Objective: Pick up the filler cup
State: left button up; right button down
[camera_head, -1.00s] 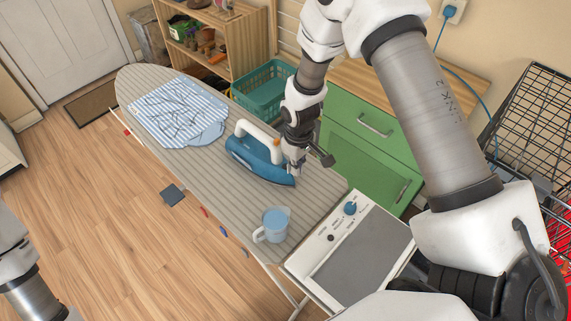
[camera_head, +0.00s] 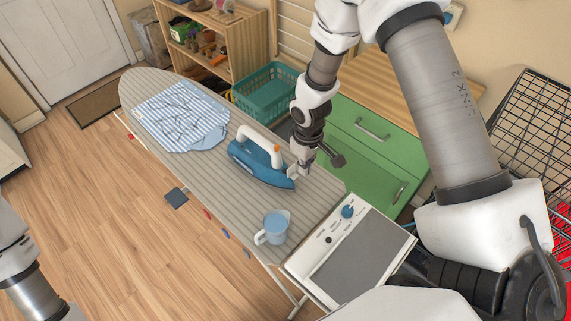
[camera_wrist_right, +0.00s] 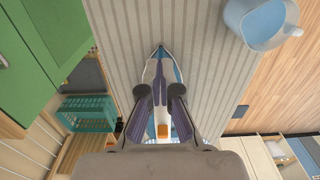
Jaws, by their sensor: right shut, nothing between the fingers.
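The filler cup (camera_head: 273,227) is a translucent blue cup with a handle, standing upright at the near end of the ironing board. It also shows at the top right of the wrist view (camera_wrist_right: 262,22). My right gripper (camera_head: 299,172) is shut and empty, beside the front end of the blue iron (camera_head: 258,166). In the wrist view its fingers (camera_wrist_right: 163,93) overlap the iron, so I cannot tell whether they touch it. The cup is apart from the gripper. My left arm enters at the left edge, but its gripper is out of view.
The ironing board (camera_head: 188,86) carries a striped shirt (camera_head: 180,115) at its far end. A panel with a blue knob (camera_head: 348,212) adjoins the near end. A green cabinet (camera_head: 370,150), teal basket (camera_head: 268,92) and wooden shelf (camera_head: 240,50) stand behind. Board around the cup is clear.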

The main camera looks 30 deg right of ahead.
aim_at(276, 222)
jog(key=k, duration=1)
